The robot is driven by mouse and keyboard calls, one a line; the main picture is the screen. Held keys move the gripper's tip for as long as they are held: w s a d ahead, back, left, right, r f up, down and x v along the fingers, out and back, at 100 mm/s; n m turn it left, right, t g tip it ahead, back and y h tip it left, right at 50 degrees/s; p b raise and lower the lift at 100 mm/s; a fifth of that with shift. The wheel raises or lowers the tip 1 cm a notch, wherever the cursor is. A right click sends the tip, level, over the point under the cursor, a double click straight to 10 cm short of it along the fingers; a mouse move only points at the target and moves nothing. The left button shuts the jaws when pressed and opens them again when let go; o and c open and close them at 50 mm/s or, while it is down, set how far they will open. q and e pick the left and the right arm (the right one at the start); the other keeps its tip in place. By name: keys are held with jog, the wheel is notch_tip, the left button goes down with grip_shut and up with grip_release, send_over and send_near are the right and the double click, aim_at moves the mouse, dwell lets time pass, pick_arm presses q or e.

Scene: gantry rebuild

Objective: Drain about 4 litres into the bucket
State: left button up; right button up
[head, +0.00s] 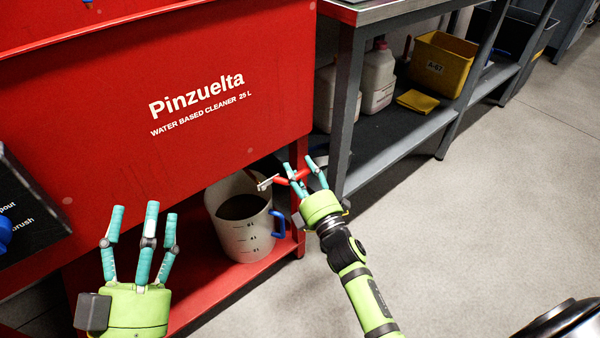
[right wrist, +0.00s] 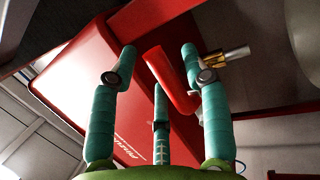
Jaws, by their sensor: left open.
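The white bucket (head: 240,235) with a blue handle (head: 278,224) stands upright on the red lower shelf, under the red tank (head: 170,100). A dark brown surface, apparently liquid, shows inside. Litre marks run down its wall; I cannot match the level to them. The red valve lever (head: 302,175) and metal valve (head: 266,183) are above and right of the bucket. My right gripper (head: 305,166) is open around the lever; the lever also shows between its fingers in the right wrist view (right wrist: 171,82). No stream is discernible. My left gripper (head: 145,212) is open and empty, left of the bucket.
A grey metal bench (head: 348,100) stands at the right, with white jugs (head: 378,78) and a yellow bin (head: 440,65) on its lower shelf. A black panel (head: 25,210) is at the left. The floor (head: 470,220) at the right is mostly clear.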

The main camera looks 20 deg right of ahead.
jog(key=shift+f, duration=0.1)
jog(key=shift+s, duration=0.2)
jog(key=v, duration=1.1)
jog(key=shift+s, duration=0.3)
jog(key=shift+f, duration=0.1)
